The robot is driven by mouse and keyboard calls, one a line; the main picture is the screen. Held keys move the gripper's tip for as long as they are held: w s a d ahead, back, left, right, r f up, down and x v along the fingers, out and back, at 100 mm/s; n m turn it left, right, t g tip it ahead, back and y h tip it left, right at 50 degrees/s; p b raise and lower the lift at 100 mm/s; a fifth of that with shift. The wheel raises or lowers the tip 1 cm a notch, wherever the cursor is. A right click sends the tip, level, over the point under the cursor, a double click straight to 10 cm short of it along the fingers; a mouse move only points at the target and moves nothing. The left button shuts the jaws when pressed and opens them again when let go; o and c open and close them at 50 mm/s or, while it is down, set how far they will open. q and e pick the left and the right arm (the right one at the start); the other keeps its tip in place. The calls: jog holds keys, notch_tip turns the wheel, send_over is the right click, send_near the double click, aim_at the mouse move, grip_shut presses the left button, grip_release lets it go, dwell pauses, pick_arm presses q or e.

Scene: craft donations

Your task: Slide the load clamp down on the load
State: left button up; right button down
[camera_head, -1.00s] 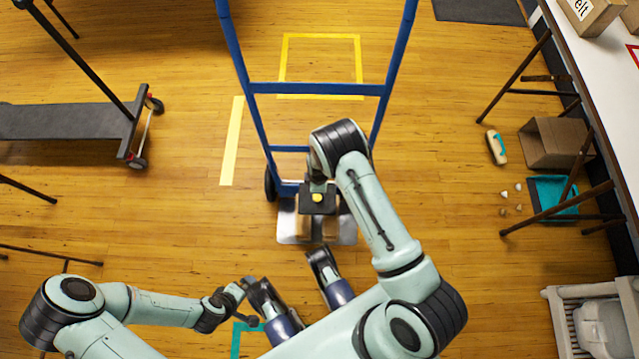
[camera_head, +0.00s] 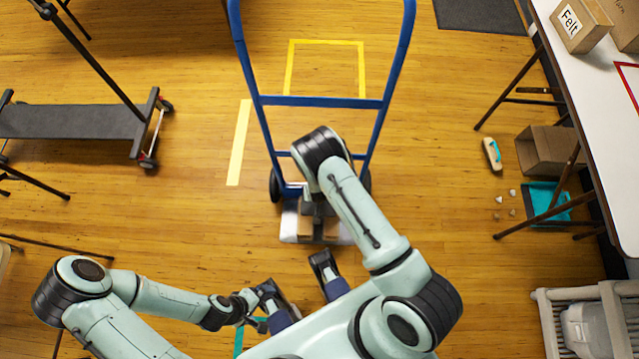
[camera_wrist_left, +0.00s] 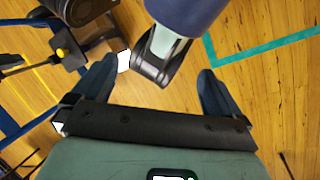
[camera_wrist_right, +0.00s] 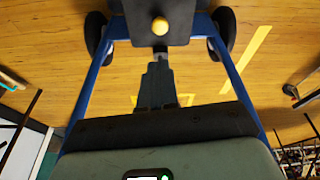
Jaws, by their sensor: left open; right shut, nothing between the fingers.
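The load clamp, a dark plate (camera_wrist_right: 180,12) with a yellow knob (camera_wrist_right: 160,26), is on the blue hand truck (camera_head: 320,101). My right gripper (camera_wrist_right: 160,66) is shut and empty, its tips just short of the knob in the right wrist view; contact cannot be told. In the head view my right arm mostly hides the clamp. The load, a brown box (camera_head: 305,229), stands on the silver toe plate (camera_head: 288,228). The left wrist view also shows the knob (camera_wrist_left: 60,53). My left gripper (camera_wrist_left: 152,90) is open and empty, low at left of the truck in the head view (camera_head: 246,302).
A dark flat cart (camera_head: 70,121) stands at left. At right are a white table (camera_head: 600,110), an open cardboard box (camera_head: 548,150), a teal dustpan (camera_head: 540,203), a brush (camera_head: 493,154) and small debris. Yellow tape marks the floor, which is clear around the truck.

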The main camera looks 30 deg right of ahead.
jog(key=shift+m, duration=0.8)
jog(key=b+x, duration=0.1)
jog(key=x, duration=0.3)
jog(key=b+x, duration=0.1)
jog(key=x, duration=0.3)
jog(key=b+x, duration=0.1)
jog(key=x, duration=0.3)
jog(key=shift+s+f, duration=0.25)
jog(key=shift+f, duration=0.25)
pick_arm(q)
jog(key=shift+w+a+f+t+b, duration=0.1)
jog(key=shift+w+f+t+b, duration=0.1)
jog(key=shift+w+f, duration=0.45)
jog(key=shift+w+a+f+t+b, duration=0.1)
jog(key=shift+w+f+t, duration=0.15)
jog(key=shift+f, duration=0.6)
pick_arm(e)
jog(key=shift+f, duration=0.55)
